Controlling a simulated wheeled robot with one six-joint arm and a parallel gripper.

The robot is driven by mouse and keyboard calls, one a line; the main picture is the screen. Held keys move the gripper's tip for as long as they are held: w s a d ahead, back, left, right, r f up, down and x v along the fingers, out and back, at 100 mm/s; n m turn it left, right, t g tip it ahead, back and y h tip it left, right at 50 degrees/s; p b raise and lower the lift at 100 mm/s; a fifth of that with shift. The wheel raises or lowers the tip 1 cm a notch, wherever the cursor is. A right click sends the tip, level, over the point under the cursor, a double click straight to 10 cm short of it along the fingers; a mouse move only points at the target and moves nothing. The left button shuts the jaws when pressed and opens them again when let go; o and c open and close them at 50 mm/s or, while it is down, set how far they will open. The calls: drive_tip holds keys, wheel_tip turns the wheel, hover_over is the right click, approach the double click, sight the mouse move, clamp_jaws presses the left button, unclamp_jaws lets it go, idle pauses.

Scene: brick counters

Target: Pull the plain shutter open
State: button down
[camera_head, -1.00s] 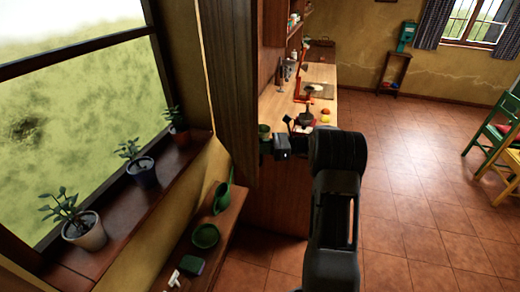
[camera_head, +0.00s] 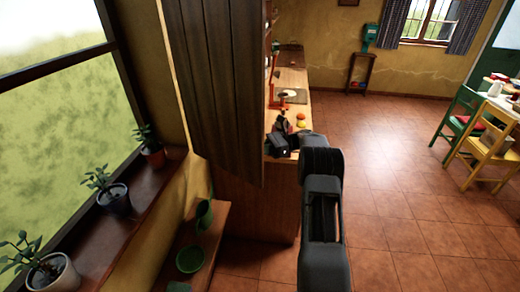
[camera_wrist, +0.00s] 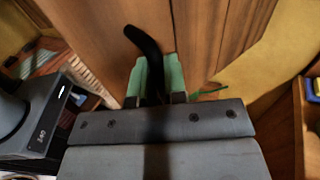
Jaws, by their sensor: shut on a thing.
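The plain shutter (camera_head: 215,85) is a tall dark brown plank panel beside the window in the head view. It stands swung out from the wall, its broad face showing. My gripper (camera_head: 268,147) is at the shutter's right edge, low down; its fingertips are mostly hidden there. In the wrist view the shutter's wood (camera_wrist: 95,30) fills the top. My gripper (camera_wrist: 156,78) has green-padded fingers shut on a dark curved handle (camera_wrist: 146,45) in front of the wood. Where the handle joins the wood is hard to see.
Potted plants (camera_head: 113,194) stand on the window sill at left. Open tiled floor (camera_head: 400,150) lies right, with chairs (camera_head: 490,152) beyond.

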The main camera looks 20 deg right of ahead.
drive_tip(key=shift+a+r, duration=0.1)
drive_tip(key=c, duration=1.6)
unclamp_jaws()
drive_tip(key=shift+o, duration=1.4)
drive_tip(key=shift+w+a, duration=0.15)
drive_tip(key=shift+o, duration=0.6)
drive_tip(key=shift+d, duration=0.2)
